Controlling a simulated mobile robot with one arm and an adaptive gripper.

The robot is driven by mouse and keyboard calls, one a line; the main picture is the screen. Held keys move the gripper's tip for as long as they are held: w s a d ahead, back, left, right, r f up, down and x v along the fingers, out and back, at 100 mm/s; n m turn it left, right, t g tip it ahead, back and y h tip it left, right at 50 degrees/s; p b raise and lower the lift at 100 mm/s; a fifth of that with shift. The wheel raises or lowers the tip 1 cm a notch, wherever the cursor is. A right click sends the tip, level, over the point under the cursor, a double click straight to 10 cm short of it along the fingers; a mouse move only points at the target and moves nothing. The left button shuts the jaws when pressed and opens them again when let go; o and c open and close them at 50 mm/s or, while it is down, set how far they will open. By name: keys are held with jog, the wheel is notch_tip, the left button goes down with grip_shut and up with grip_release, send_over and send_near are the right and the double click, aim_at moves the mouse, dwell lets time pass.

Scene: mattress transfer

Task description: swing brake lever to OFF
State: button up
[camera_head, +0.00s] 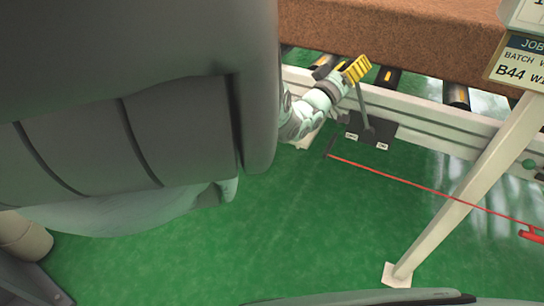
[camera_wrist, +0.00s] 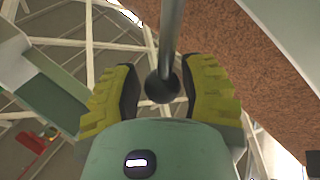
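The brake lever (camera_head: 363,108) is a thin grey rod rising from a dark plate (camera_head: 374,128) on the side of the conveyor frame. The plate has two small white labels, too small to read surely. The rod stands between them, its top leaning slightly left. My gripper (camera_head: 356,70) has yellow fingers and is at the lever's top, which it hides in the head view. In the wrist view, the lever's rod (camera_wrist: 171,35) ends in a dark round knob (camera_wrist: 162,88) between the fingers of my gripper (camera_wrist: 160,92). The fingers are apart, with narrow gaps beside the knob.
A brown mattress (camera_head: 400,35) lies on the roller conveyor (camera_head: 440,118) behind the lever. A red cord (camera_head: 400,180) runs low across the front right to a red handle (camera_head: 533,235). A pale slanted post (camera_head: 468,195) carries a job sign (camera_head: 520,62). Green floor is clear in front.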

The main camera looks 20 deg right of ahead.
jog(key=o, duration=0.4)
jog(key=shift+w+a+r, duration=0.1)
jog(key=shift+w+a, duration=0.25)
jog(key=shift+w, duration=0.1)
jog(key=shift+a, duration=0.15)
jog(key=shift+s+v, duration=0.2)
jog(key=shift+v, duration=2.7)
jog(key=shift+s+v, duration=0.15)
jog(key=shift+v, duration=2.75)
